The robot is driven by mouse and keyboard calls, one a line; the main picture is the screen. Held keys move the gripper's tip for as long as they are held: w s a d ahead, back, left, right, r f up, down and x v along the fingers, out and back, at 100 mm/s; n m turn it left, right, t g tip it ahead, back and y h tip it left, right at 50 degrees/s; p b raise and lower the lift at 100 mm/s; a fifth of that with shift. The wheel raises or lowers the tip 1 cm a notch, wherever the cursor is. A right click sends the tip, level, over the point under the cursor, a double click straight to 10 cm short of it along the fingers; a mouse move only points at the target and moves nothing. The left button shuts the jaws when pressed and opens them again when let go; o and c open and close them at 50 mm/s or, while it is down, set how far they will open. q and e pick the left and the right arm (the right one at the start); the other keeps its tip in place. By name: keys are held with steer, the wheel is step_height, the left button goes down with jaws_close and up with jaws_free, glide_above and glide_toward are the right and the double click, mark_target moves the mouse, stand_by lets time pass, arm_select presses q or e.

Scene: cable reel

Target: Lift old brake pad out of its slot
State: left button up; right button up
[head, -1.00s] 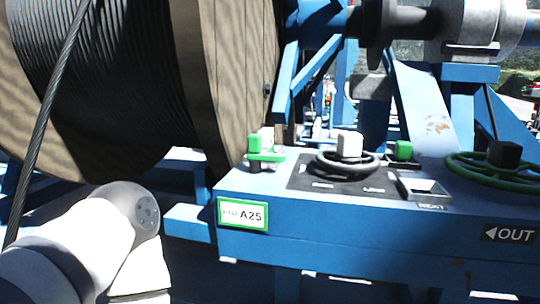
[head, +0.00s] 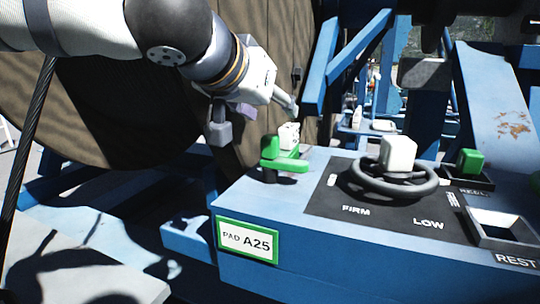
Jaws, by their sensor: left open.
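A small pale block (head: 288,135) stands behind a green clamp-like fitting (head: 283,157) at the far left corner of the blue bench, beside the reel's wooden rim. It may be the old brake pad; its slot is hidden behind the green fitting. A green-framed label (head: 247,241) reading "PAD A25" is on the bench front below. My left gripper (head: 256,121) is open, above and slightly left of the pale block, and appears apart from it. One grey fingertip hangs to the left, the other points right. My right gripper is not in view.
The cable reel's wooden flange (head: 262,60) rises close behind my left gripper. A handwheel with a white knob (head: 398,155) sits on a black FIRM/LOW panel. An empty REST tray (head: 505,228) is at the right, with a green block (head: 470,162) behind it. A blue brace (head: 345,60) stands behind.

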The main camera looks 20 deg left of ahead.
mark_target(286, 128)
arm_select(q)
steer(key=shift+n, duration=0.3)
steer(key=x, duration=0.7)
steer(key=f+x, duration=0.1)
steer(key=x, duration=0.3)
steer(key=shift+w+a+f, duration=0.1)
steer(key=shift+a, duration=0.25)
steer(key=shift+c, duration=0.3)
jaws_close()
